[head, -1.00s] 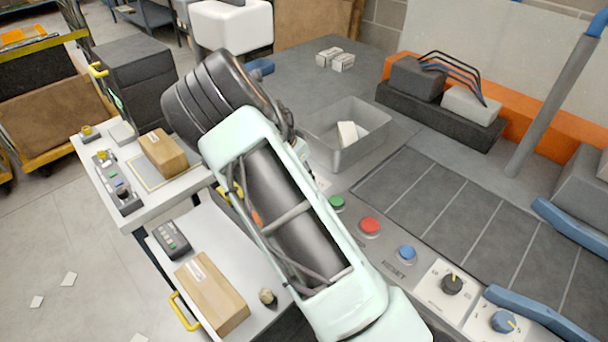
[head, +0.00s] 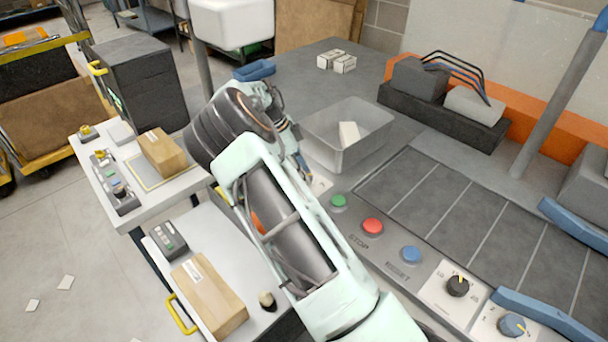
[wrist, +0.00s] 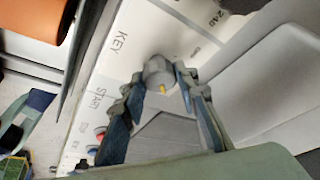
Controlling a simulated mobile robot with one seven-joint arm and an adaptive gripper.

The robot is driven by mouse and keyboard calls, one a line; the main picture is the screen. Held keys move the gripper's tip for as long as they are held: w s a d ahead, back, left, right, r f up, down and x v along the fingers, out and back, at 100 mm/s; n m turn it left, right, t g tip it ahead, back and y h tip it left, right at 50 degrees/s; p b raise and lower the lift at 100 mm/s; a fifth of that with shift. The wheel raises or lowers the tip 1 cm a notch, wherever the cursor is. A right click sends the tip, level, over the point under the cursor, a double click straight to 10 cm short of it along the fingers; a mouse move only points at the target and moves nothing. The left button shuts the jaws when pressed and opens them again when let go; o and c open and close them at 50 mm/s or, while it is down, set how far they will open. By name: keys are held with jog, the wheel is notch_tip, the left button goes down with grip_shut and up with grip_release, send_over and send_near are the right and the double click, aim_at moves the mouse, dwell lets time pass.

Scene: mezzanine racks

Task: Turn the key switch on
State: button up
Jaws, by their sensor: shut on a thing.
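The key switch (wrist: 158,72) is a grey round knob with a yellow mark, on a pale plate labelled KEY (wrist: 120,42) in the wrist view. My gripper (wrist: 160,80) has its two fingers on either side of the knob, shut on it. The yellow mark shows between the fingers, pointing toward the bottom of the picture. In the head view my gripper (head: 302,172) reaches down to the panel beside the green button, partly behind my arm. The switch itself is hidden there.
The panel also has green (head: 338,201), red (head: 372,227) and blue (head: 411,254) buttons, then two dials (head: 457,286) (head: 511,325). A grey open bin (head: 340,155) stands close behind my gripper. A cart with boxes (head: 210,295) is at left.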

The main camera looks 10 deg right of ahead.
jog(key=shift+m, duration=0.3)
jog(key=o, duration=1.1)
jog(key=shift+o, duration=0.2)
jog(key=v, duration=0.7)
jog(key=shift+r, duration=0.3)
